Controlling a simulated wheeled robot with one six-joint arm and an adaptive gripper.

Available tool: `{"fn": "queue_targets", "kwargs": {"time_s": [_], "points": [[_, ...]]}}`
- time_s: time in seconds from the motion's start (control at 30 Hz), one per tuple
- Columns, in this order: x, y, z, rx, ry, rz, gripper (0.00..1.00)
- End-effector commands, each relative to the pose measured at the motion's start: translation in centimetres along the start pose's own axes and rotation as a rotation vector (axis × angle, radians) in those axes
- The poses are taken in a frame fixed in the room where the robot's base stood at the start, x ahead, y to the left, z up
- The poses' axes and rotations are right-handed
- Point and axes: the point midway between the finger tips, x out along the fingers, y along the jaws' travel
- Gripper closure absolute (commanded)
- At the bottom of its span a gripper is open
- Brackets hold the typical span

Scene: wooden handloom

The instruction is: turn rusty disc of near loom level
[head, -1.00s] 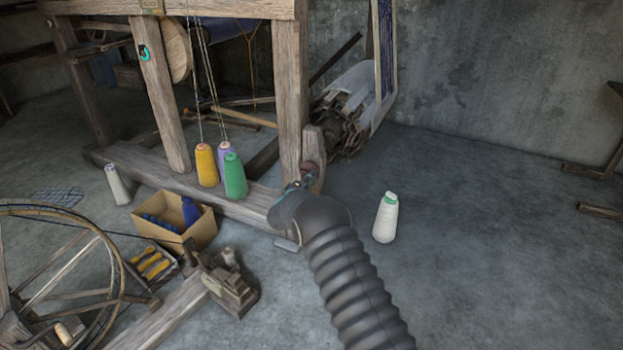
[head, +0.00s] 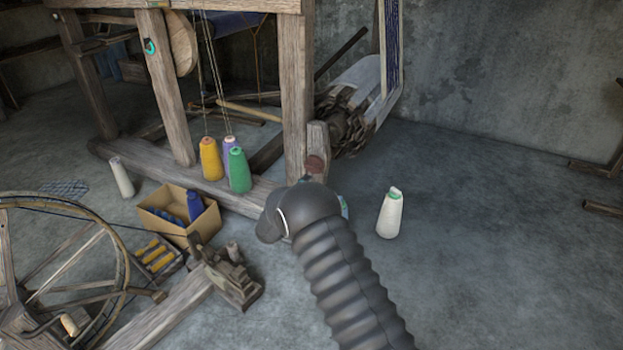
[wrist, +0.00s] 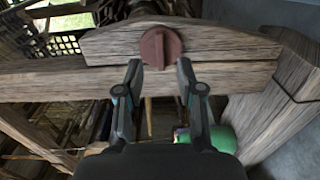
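The rusty disc (wrist: 160,47) is a reddish-brown round plate with a raised bar across its middle, mounted on a wooden piece of the near loom (wrist: 85,84). In the wrist view the bar stands nearly upright. In the head view the disc (head: 316,165) shows on the short post at the loom's near right corner. My gripper (wrist: 157,72) is open, its two fingers pointing at the disc from below in the wrist view, with the bar between their lines. The fingertips look apart from the bar, though the exact distance cannot be told. In the head view my arm hides most of the gripper.
A white cone (head: 390,213) stands on the floor right of my arm. Yellow (head: 211,160), purple and green (head: 238,171) cones stand on the loom's base beam. A cardboard box (head: 190,235) and a spinning wheel (head: 120,262) are at left.

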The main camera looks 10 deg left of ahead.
Motion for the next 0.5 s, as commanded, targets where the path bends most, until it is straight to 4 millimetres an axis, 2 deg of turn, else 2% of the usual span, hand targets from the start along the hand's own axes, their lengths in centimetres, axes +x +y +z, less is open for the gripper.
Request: {"fn": "queue_targets", "kwargs": {"time_s": [0.03, 0.2, 0.5], "points": [[-0.9, 0.1, -0.1, -0.001, 0.002, 0.000, 0.62], [-2.9, 0.0, -0.1, 0.000, 0.002, 0.000, 0.62], [-3.6, 0.0, 0.0, 0.001, 0.000, 0.000, 0.62]]}}
